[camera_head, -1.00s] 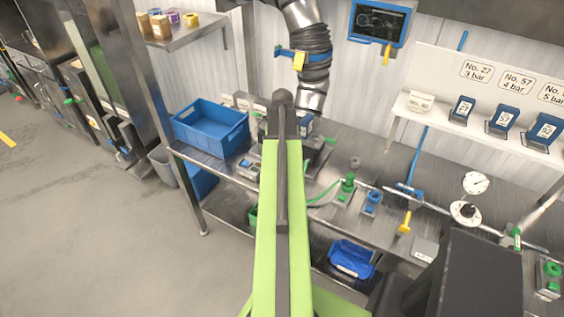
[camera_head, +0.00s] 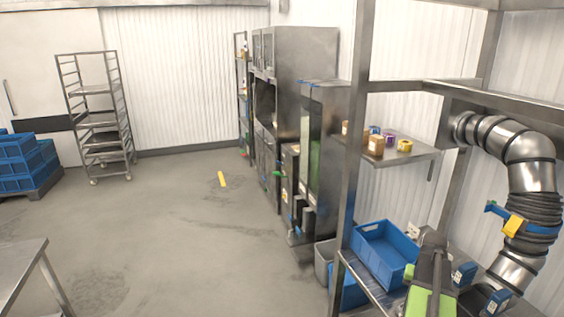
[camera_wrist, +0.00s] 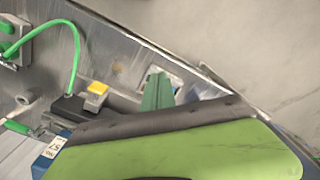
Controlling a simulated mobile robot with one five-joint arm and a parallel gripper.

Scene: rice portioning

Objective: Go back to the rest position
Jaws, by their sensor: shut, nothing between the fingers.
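My gripper (camera_wrist: 157,88) shows in the wrist view as green fingers close together, shut with nothing between them. Their lower part is hidden behind a lime-green and dark grey part of my own arm. A metal bench surface lies beyond the fingers. In the head view my arm shows only at the lower right, in front of the bench, and the gripper itself is hidden there.
A blue crate (camera_head: 386,252) stands on the bench at the lower right, beside a metal post (camera_head: 352,150). A shelf (camera_head: 415,155) with small jars is above it. Open floor (camera_head: 190,230) lies left of centre. A rack trolley (camera_head: 98,120) and stacked blue crates (camera_head: 25,165) stand far left.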

